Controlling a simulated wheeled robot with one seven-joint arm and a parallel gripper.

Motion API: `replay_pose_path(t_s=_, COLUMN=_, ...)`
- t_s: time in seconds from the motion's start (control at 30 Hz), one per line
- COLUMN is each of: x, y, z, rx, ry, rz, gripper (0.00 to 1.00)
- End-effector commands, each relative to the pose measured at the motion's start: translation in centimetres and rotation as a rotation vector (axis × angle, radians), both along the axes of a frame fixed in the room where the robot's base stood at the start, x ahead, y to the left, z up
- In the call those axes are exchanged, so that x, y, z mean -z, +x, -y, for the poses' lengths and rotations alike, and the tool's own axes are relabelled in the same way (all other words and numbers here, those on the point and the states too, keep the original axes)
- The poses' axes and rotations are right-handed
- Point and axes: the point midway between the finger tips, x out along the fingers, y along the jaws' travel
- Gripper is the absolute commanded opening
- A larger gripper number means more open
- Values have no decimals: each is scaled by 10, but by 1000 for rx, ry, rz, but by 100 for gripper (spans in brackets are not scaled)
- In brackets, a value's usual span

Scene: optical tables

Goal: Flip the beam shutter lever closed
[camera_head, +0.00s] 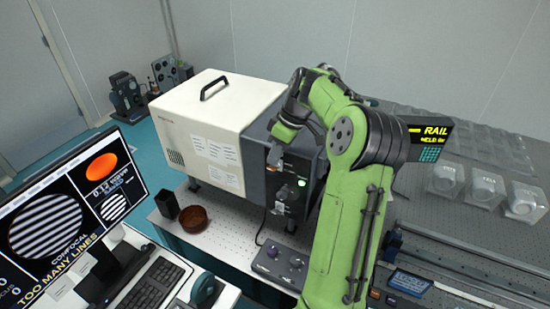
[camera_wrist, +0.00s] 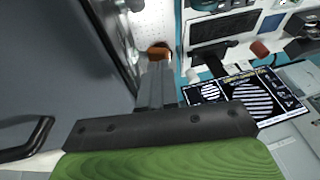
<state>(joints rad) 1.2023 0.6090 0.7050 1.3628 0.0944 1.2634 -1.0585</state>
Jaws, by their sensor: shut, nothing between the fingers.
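The instrument housing (camera_head: 205,115) has a pale body and a dark control panel (camera_head: 292,200) at its right end. A green light (camera_head: 301,183) glows on the panel. My gripper (camera_head: 274,158) is at the upper part of this panel, its fingers pointing down. In the wrist view its fingers (camera_wrist: 156,84) lie together and are shut, with nothing between them. A small orange-brown thing (camera_wrist: 158,52) shows just beyond the fingertips; I cannot tell whether it is the shutter lever or touches the fingers. The lever's position cannot be made out.
A brown bowl (camera_head: 194,218) and a black holder (camera_head: 167,204) stand left of the panel on the perforated table (camera_head: 235,232). A knob box (camera_head: 280,263) lies in front. A monitor (camera_head: 75,215) is at left. A dark handle (camera_wrist: 25,138) shows near my gripper.

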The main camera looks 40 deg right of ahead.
Motion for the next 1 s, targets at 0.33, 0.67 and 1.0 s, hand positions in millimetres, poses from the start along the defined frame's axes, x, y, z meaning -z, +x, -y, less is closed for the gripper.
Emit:
replay_pose_path(t_s=0.33, x=3, y=-1, z=-2, rx=-1, ry=-1, rz=1, gripper=0)
replay_pose_path(t_s=0.67, x=6, y=-2, z=-5, rx=0, ry=-46, rz=16, gripper=0)
replay_pose_path(t_s=1.0, x=7, y=-3, z=-8, rx=0, ry=-93, rz=33, gripper=0)
